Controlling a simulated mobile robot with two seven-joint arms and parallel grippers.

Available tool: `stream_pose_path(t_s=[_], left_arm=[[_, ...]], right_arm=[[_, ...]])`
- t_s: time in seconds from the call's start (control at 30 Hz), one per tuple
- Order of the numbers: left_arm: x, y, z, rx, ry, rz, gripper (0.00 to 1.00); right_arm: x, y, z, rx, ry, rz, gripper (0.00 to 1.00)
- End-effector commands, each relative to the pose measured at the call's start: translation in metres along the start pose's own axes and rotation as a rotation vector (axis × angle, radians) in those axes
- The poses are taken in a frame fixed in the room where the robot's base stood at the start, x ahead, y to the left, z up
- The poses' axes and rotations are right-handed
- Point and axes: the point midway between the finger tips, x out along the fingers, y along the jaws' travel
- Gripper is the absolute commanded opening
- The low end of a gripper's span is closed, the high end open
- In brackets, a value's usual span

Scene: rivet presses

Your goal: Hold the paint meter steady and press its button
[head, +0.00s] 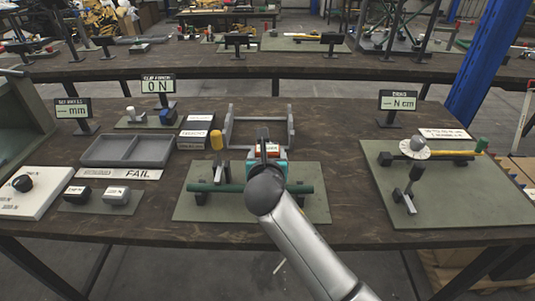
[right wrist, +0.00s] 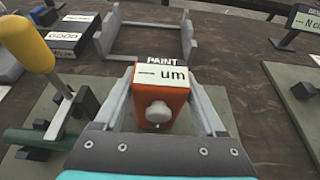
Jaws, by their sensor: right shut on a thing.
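The paint meter (right wrist: 174,97) is an orange box with a pale display reading "--- um" and the word PAINT above it. A round white button (right wrist: 158,112) sits on its orange face towards the wrist camera. My right gripper (right wrist: 160,92) has a grey finger on each side of the meter and is shut on it. In the head view my right gripper (head: 266,150) is over the middle green mat, and its arm hides most of the meter. Nothing is seen touching the button. My left gripper is not in view.
A green bar (head: 230,188) lies on supports on the middle mat (head: 195,212). A yellow-handled tool (head: 217,140) stands left of my gripper. A grey open frame (head: 229,128) stands behind. A grey tray (head: 125,151) lies left, and a gauge stand (head: 413,150) right.

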Motion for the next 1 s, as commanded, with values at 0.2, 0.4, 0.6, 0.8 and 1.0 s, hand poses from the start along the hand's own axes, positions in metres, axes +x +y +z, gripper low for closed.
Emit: stream_pose_path(t_s=[0.2,0.4,0.6,0.8,1.0], left_arm=[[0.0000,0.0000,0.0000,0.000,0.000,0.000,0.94],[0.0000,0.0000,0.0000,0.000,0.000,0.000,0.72],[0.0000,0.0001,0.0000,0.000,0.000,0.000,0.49],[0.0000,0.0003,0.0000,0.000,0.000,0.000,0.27],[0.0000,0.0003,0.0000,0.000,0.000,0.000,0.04]], right_arm=[[0.0001,-0.0002,-0.0005,0.000,0.001,-0.001,0.08],[0.0001,-0.0003,-0.0006,0.000,0.001,-0.001,0.08],[0.0001,-0.0003,-0.0007,0.000,0.002,-0.001,0.08],[0.0001,-0.0003,-0.0008,0.000,0.002,-0.001,0.08],[0.0001,-0.0003,-0.0008,0.000,0.002,-0.001,0.08]])
